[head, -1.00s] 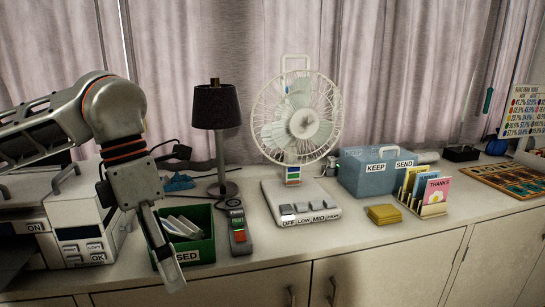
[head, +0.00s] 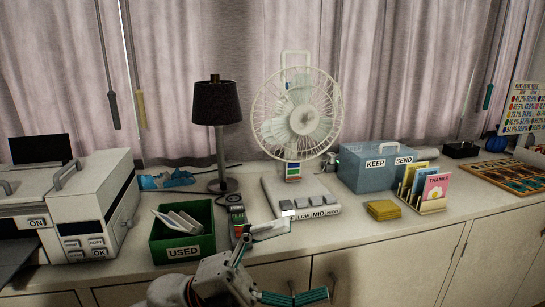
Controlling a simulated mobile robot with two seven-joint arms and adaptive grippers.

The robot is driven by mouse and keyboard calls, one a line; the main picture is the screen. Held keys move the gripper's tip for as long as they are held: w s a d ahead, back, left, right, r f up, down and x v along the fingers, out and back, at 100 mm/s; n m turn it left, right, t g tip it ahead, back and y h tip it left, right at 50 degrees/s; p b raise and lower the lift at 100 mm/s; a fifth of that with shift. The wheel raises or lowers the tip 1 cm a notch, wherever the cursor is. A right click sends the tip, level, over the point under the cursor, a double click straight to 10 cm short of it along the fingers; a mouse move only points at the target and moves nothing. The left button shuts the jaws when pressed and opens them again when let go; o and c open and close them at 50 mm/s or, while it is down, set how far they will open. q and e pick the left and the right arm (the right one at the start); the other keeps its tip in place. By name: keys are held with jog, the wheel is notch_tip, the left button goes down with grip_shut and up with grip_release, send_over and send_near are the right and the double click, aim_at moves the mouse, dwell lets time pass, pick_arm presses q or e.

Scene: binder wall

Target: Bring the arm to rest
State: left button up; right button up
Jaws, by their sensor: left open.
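My left gripper (head: 306,260) is low in the middle of the head view, at the front edge of the counter (head: 370,232). Its two fingers are spread wide apart with nothing between them. The upper finger overlaps the counter edge in the picture, below the fan's base; I cannot tell whether it touches. The lower finger shows against the cabinet doors. My left arm comes in from the bottom edge, and most of it is out of frame. My right gripper is not in view.
A green USED bin (head: 183,252) holding white envelopes stands left of the gripper, beside a printer (head: 72,205). A white fan (head: 297,125), black lamp (head: 216,105), blue box (head: 376,172), yellow pad (head: 383,210) and card rack (head: 432,208) stand on the counter.

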pick_arm(q)
jog(key=w+a+f+n+t+y, duration=0.6)
jog(key=f+n+t, duration=0.3)
jog(key=f+n, duration=0.3)
jog(key=w+a+f+n+t+y, duration=0.3)
jog(key=a+f+n+t+y, duration=0.4)
jog(key=f+n+t, duration=0.5)
jog(key=s+a+f+n+g+y, duration=0.2)
jog(key=s+a+f+n+g, duration=0.1)
jog(key=f, duration=0.5)
jog(key=s+a+f+n+g+y, duration=0.2)
jog(key=s+a+f+g+y, duration=0.1)
jog(key=s+a+f, duration=0.2)
jog(key=s+a+f+n+g+y, duration=0.2)
jog(key=s+a+f+n+g, duration=0.1)
jog(key=s+f, duration=0.5)
notch_tip(320, 180, down, 3)
jog(key=shift+a+f+n, duration=0.2)
jog(key=shift+a+n, duration=0.1)
jog(key=shift+a, duration=0.2)
jog(key=shift+a, duration=0.1)
